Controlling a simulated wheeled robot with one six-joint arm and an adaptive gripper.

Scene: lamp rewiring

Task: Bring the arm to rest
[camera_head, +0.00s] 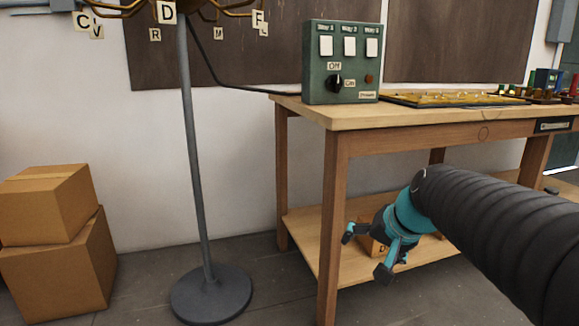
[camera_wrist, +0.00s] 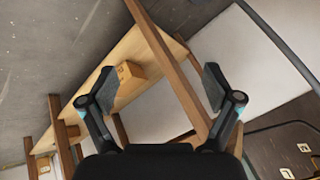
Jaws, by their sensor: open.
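My gripper (camera_head: 366,253) hangs in front of the workbench, at about the height of its lower shelf in the head view. Its two fingers are spread apart with nothing between them. In the wrist view my gripper (camera_wrist: 158,88) also shows open and empty, with the bench legs and lower shelf beyond it. My arm comes in from the right edge of the head view, covered by a black ribbed sleeve. The hand partly hides a small wooden box (camera_head: 372,246) on the shelf; the box also shows in the wrist view (camera_wrist: 130,75).
The workbench (camera_head: 420,117) carries a green switch box (camera_head: 341,88) and a yellowish board (camera_head: 440,99). A lamp stand (camera_head: 211,300) with lettered tags stands left of it. Cardboard boxes (camera_head: 55,270) are stacked at far left. Floor between boxes and stand is clear.

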